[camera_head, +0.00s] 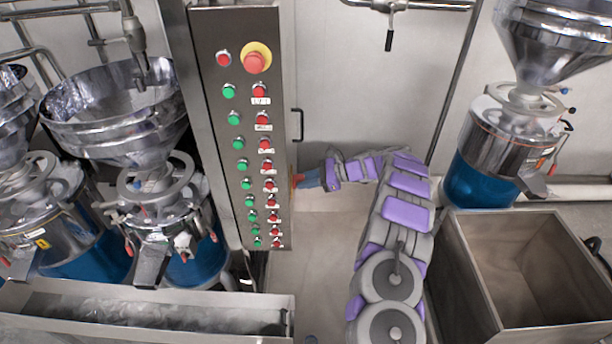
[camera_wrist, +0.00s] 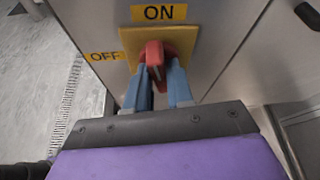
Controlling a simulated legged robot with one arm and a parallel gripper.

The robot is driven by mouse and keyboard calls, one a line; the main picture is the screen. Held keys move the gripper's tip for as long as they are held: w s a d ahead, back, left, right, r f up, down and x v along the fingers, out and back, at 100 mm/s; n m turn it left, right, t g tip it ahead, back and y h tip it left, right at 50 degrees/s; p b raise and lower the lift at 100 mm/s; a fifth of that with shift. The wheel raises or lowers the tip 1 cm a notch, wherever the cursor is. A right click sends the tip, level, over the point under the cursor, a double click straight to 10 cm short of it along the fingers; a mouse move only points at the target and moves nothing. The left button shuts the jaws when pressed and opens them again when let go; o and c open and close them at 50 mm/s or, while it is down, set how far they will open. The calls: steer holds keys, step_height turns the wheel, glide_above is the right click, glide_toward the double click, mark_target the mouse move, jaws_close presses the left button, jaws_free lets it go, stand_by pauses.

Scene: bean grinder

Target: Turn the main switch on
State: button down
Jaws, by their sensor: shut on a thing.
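The main switch is a red rotary knob (camera_wrist: 153,58) on a yellow plate (camera_wrist: 131,40), seen in the wrist view on the side of a metal cabinet. An ON label (camera_wrist: 158,12) sits above it and an OFF label (camera_wrist: 104,56) to its left. The knob's grip looks close to upright, towards ON. My gripper (camera_wrist: 160,75) has its blue-grey fingers on both sides of the knob, shut on it. In the head view my gripper (camera_head: 302,180) reaches left to the right side of the panel cabinet, where the switch is mostly hidden.
The control panel (camera_head: 240,150) carries green and red buttons and a large red emergency stop (camera_head: 255,61). Grinders with steel funnels (camera_head: 115,115) stand at left, another grinder (camera_head: 500,140) at right. An open metal bin (camera_head: 470,270) is right of my arm. A door handle (camera_head: 299,124) is near the cabinet.

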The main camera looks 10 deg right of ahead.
steer(key=shift+w+m+g, duration=0.1)
steer(key=shift+m+g, duration=0.4)
steer(key=shift+m, duration=0.2)
steer(key=c, duration=1.1)
jaws_free()
steer(key=shift+w+d, duration=0.1)
steer(key=shift+w, duration=0.05)
steer(key=shift+b+v, duration=0.7)
steer(key=shift+v, duration=8.1)
steer(key=shift+w+d+f, duration=0.1)
steer(key=shift+f, duration=0.05)
